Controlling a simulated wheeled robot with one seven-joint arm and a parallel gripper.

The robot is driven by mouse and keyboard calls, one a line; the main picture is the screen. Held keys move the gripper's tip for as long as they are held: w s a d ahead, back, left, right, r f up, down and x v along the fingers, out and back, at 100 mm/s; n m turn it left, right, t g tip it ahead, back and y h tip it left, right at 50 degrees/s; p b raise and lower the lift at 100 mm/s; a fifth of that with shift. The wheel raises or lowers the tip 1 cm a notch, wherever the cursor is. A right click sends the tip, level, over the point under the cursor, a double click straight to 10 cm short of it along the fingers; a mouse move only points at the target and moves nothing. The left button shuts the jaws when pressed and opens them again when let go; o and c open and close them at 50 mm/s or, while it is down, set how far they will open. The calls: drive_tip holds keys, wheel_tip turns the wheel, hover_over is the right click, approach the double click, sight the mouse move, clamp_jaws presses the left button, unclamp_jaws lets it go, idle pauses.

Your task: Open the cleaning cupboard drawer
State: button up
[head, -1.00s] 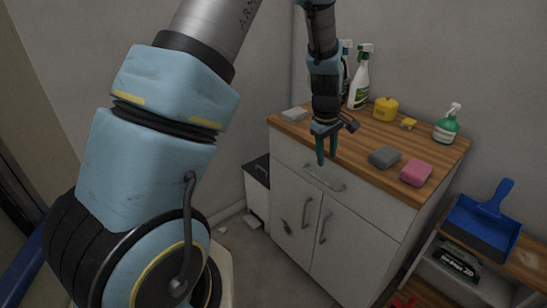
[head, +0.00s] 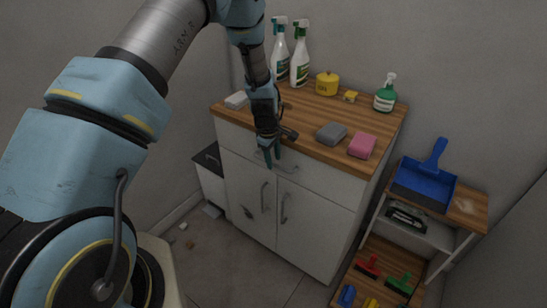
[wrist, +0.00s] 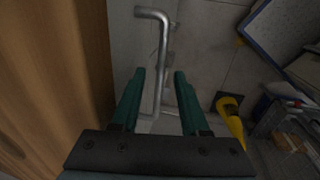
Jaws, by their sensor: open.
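The cleaning cupboard (head: 318,228) is white with a wooden top, and its drawer (head: 232,136) runs across the front just under that top. The drawer looks shut. Its grey bar handle (head: 290,169) is partly hidden behind my gripper in the head view. My gripper (head: 270,161) points down in front of the drawer, at the handle's left part. In the wrist view, my gripper (wrist: 160,82) has its two teal fingers open, with the metal handle (wrist: 163,50) running between them. I cannot tell whether either finger touches it.
Spray bottles (head: 300,55), a yellow pot (head: 327,83), a grey sponge (head: 331,134) and a pink sponge (head: 362,146) stand on the top. Two door handles (head: 264,197) sit below the drawer. A low shelf with a blue dustpan (head: 425,182) stands at the right.

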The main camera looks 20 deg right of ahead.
drive_tip(key=shift+d+f, duration=0.1)
drive_tip(key=shift+f, duration=0.35)
clamp_jaws()
idle(1.2)
